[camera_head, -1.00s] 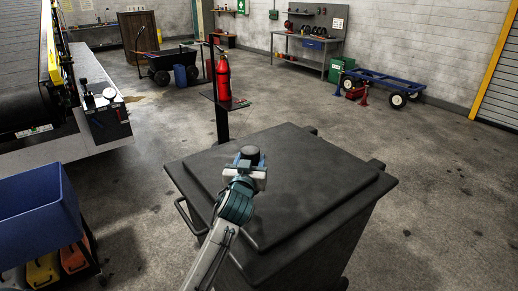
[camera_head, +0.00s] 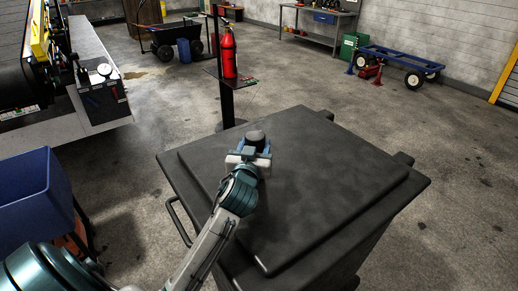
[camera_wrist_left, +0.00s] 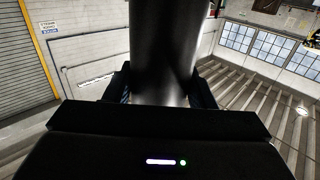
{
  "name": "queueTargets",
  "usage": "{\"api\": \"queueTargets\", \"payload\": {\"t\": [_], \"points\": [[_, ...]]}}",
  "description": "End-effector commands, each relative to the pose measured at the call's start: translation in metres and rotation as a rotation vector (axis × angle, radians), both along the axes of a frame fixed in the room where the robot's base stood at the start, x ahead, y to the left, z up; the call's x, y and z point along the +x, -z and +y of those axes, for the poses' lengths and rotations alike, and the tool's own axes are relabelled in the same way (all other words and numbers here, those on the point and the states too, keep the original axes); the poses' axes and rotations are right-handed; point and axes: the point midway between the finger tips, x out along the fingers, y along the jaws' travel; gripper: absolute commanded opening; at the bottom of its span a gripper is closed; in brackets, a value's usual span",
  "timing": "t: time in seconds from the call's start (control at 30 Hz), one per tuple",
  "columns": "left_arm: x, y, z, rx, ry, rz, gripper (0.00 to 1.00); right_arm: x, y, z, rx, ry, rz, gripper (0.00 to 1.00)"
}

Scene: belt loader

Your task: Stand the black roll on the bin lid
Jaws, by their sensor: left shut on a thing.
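The black roll (camera_head: 256,137) is a dark cylinder, and my left gripper (camera_head: 254,150) is shut on it. In the left wrist view the roll (camera_wrist_left: 165,50) stands between the two dark fingers, and its far end runs out of the picture. In the head view the roll and gripper are over the left back part of the dark grey bin lid (camera_head: 330,165). The gripper hides the roll's lower part, so I cannot tell whether it touches the lid. My right gripper is not in view.
The lid is otherwise bare. A stand with a red fire extinguisher (camera_head: 229,52) rises behind the bin. A blue crate (camera_head: 30,200) is at the left, below the conveyor's side panel (camera_head: 103,95). A blue cart (camera_head: 400,60) stands far right. The floor right of the bin is free.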

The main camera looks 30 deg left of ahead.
Motion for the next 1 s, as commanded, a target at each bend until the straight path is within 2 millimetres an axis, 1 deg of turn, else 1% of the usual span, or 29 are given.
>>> {"api": "queueTargets", "payload": {"t": [0.07, 0.2, 0.23, 0.3, 0.33, 0.47, 0.6, 0.67, 0.77, 0.87, 1.0], "points": [[-0.002, 0.002, 0.0, 0.001, -0.001, -0.002, 0.18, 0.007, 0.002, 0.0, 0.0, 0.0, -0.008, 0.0], [-0.001, 0.001, 0.0, 0.0, -0.001, 0.001, 0.18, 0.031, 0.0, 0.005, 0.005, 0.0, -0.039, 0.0], [-0.001, 0.002, 0.0, -0.001, -0.002, 0.003, 0.56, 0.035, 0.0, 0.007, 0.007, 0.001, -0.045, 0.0], [-0.001, 0.002, 0.0, -0.001, -0.001, 0.002, 0.7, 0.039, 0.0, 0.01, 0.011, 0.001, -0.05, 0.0], [-0.001, 0.002, 0.0, -0.001, -0.001, 0.002, 0.72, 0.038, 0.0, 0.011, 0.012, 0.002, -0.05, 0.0], [-0.001, 0.002, 0.0, -0.001, -0.001, 0.001, 0.72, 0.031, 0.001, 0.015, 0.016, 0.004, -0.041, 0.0], [-0.002, 0.002, 0.0, -0.001, -0.001, 0.001, 0.72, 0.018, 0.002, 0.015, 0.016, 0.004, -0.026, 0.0], [-0.004, 0.002, -0.001, -0.001, -0.001, 0.001, 0.72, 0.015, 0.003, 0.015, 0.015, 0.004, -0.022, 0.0], [-0.015, 0.004, -0.006, -0.004, -0.001, -0.001, 0.72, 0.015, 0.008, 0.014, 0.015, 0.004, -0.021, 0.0], [-0.032, 0.005, -0.013, -0.004, 0.0, -0.002, 0.72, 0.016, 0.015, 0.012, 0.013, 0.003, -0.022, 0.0], [-0.062, 0.005, -0.025, -0.006, -0.001, -0.001, 0.72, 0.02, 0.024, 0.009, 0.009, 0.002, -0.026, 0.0]]}}
